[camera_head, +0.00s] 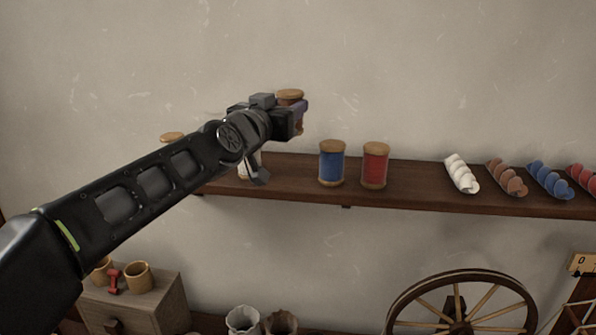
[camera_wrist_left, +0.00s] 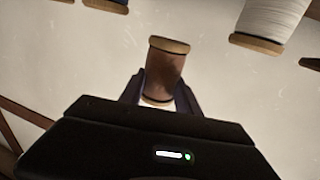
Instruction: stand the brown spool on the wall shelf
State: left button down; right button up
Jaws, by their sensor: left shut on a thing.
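The brown spool (camera_wrist_left: 164,72) has pale wooden end discs and is held between the jaws of my left gripper (camera_wrist_left: 160,95) in the left wrist view. In the head view my left gripper (camera_head: 298,118) holds the spool (camera_head: 290,95) above the wall shelf (camera_head: 290,185), left of the blue spool. The gripper hides most of the spool there, and its lower end is apart from the shelf as far as I can see. My right gripper is in neither view.
A blue spool (camera_head: 332,163) and a red spool (camera_head: 375,166) stand on the shelf. A white spool (camera_head: 243,172) is mostly behind my arm; another spool top (camera_head: 172,136) shows farther left. Twisted skeins (camera_head: 461,173) lie at right. Bare shelf lies between red spool and skeins.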

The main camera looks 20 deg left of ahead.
pick_arm(q)
jog(key=shift+s+r, duration=0.2)
jog(key=shift+s, duration=0.2)
notch_tip(320, 180, down, 6)
jog(key=b, duration=0.4)
jog(key=shift+w+d+r, duration=0.1)
jog(key=shift+r, duration=0.05)
jog(key=shift+f, duration=0.2)
jog(key=shift+f+b, duration=1.45)
jog(key=shift+f, duration=0.6)
jog(key=shift+f, duration=0.1)
jog(key=c, duration=0.9)
grip_release()
